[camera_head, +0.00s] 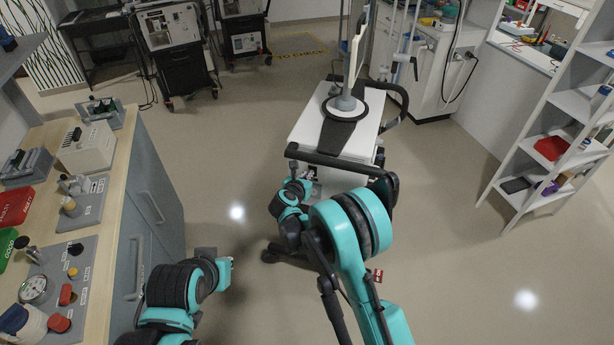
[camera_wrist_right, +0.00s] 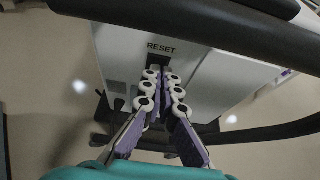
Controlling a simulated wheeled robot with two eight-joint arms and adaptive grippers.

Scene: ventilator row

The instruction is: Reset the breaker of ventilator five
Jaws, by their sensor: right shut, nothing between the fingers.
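A white ventilator cart (camera_head: 337,128) with a screen on a post stands in the middle of the head view. I cannot read a number on it. In the right wrist view its white panel (camera_wrist_right: 120,60) carries the label RESET (camera_wrist_right: 161,48). My right gripper (camera_wrist_right: 162,72) is shut and empty, its fingertips just below that label. The breaker itself is hidden behind the fingers, and I cannot tell whether they touch it. In the head view my right gripper (camera_head: 302,184) is at the cart's near face, below the handle. My left gripper (camera_head: 228,264) hangs beside the bench; its fingers are unclear.
A black handle bar (camera_head: 335,163) crosses above my right gripper. A wooden bench (camera_head: 118,190) with instruments lines the left. White shelves (camera_head: 545,140) stand at the right. Other ventilator carts (camera_head: 178,65) stand at the back. The floor right of the cart is clear.

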